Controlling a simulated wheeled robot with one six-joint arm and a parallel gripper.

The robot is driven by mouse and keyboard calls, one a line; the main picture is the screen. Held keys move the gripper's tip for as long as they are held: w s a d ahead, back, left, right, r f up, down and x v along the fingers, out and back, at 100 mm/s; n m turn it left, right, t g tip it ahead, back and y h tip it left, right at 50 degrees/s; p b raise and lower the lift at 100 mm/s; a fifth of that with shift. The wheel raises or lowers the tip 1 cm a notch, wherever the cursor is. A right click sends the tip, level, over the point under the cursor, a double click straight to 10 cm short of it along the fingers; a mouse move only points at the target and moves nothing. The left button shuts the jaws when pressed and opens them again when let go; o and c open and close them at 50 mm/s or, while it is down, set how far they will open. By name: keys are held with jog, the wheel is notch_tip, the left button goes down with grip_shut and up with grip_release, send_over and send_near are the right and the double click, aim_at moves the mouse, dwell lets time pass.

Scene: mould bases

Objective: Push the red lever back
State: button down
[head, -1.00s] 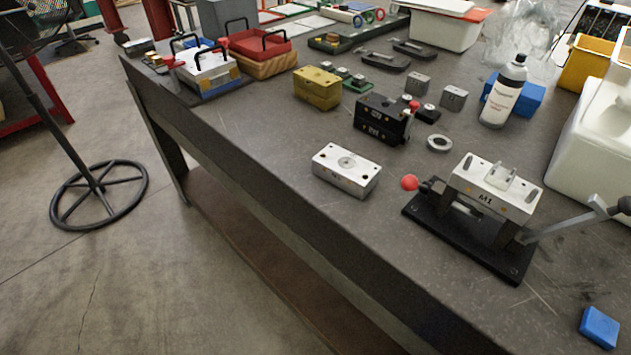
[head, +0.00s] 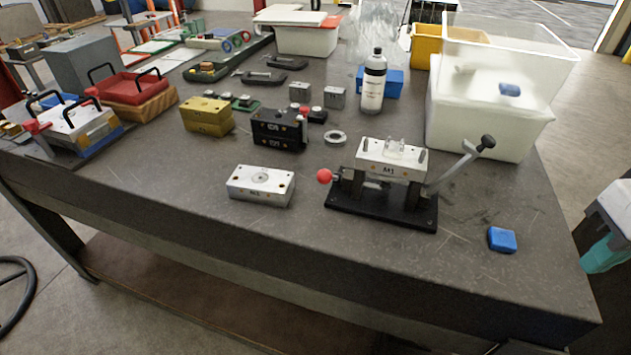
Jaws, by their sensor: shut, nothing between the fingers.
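A fixture with a white block marked M1 (head: 389,160) stands on a black base plate (head: 385,208) at the middle right of the bench. A red ball knob (head: 324,176) on a short lever sticks out from its left side. A long grey lever with a black knob (head: 488,141) rises from its right side, tilted up and to the right. Another red knob (head: 37,127) shows at the white mould base (head: 75,122) on the far left.
A white mould block (head: 260,185) lies left of the fixture. A black block (head: 278,128), a grey ring (head: 335,137) and a bottle (head: 373,82) stand behind. A blue block (head: 502,239) lies front right. White tubs (head: 490,120) fill the back right. The front bench strip is clear.

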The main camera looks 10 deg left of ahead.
jog(key=w+a+r+n, duration=0.1)
jog(key=w+a+n, duration=0.3)
jog(key=a+n, duration=0.4)
jog(key=w+a+r+n, duration=0.1)
jog(key=w+a+n, duration=0.3)
jog(key=a+n, duration=0.4)
jog(key=s+a+f+n, duration=0.1)
jog(key=s+a+n, duration=0.1)
jog(key=a+n, duration=1.2)
jog(key=a, duration=0.6)
jog(key=shift+n+t, duration=0.3)
jog(key=shift+t, duration=0.1)
jog(key=shift+s+f, duration=0.1)
jog(key=w+f, duration=0.5)
jog(key=f, duration=0.2)
jog(key=shift+w+d+f, duration=0.15)
jog(key=shift+d+f, duration=0.2)
jog(key=shift+f, duration=0.05)
